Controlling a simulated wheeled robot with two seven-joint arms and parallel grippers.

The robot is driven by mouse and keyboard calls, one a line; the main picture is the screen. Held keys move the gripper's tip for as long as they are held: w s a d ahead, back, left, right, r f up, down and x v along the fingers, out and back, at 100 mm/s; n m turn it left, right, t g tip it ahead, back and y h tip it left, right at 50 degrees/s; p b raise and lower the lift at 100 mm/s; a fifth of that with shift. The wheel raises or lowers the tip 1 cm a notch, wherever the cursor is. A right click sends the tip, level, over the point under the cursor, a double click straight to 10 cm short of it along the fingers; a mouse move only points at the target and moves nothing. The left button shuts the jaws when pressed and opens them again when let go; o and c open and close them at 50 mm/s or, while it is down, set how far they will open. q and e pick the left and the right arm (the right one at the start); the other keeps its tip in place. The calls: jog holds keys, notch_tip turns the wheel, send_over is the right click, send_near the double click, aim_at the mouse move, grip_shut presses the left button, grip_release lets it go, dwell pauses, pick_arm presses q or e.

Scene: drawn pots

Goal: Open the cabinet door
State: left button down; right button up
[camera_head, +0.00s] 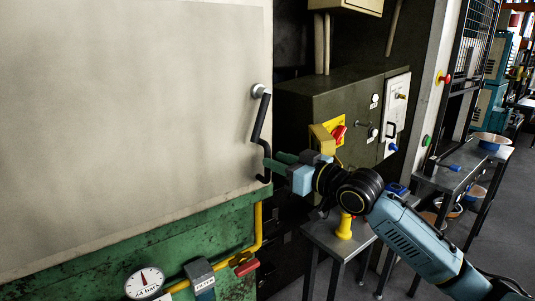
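The cabinet door (130,110) is a large, plain beige panel filling the left of the head view, and it looks closed. A black bar handle (261,122) runs down its right edge, from a round grey mount at the top to a hooked lower end. My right gripper (273,163) is at the lower part of this handle, its greenish fingers pointing left. The fingertips overlap the handle in the picture; whether they are closed around it I cannot tell. My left gripper is not in view.
A dark grey control box (330,100) with a red-yellow switch stands right of the door. Below the door is a green base (100,265) with a yellow pipe and a pressure gauge (145,283). A small metal table (325,237) stands under my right arm. Open floor lies far right.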

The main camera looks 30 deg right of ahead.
aim_at(268, 176)
jog(key=shift+p+x, duration=0.3)
jog(key=shift+x, duration=1.65)
grip_shut()
